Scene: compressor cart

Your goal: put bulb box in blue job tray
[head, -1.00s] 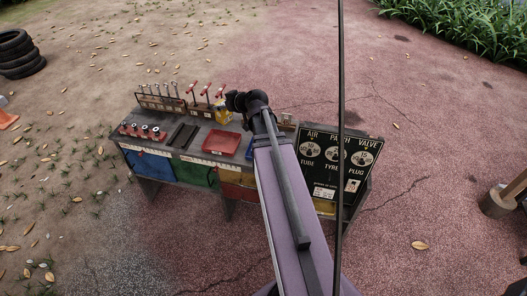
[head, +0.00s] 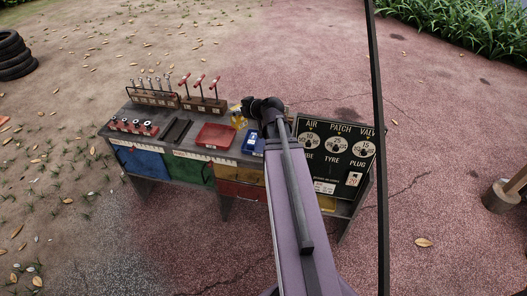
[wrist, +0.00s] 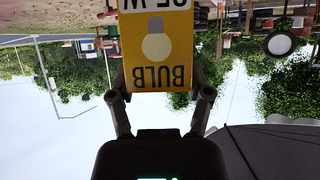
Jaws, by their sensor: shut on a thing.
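In the head view the yellow box (head: 237,117) shows partly at the left of my wrist, above the back of the bench. The blue job tray (head: 246,150) is on the bench top right of the red tray, in front of the box. Small white and blue things lie in it, and my arm covers its right side.
A red tray (head: 214,145) is left of the blue one. Red-handled tools (head: 203,104) stand in a rack behind, left of the box. Dark strips and a red holder lie farther left. A black sign board (head: 334,157) stands at the right end.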

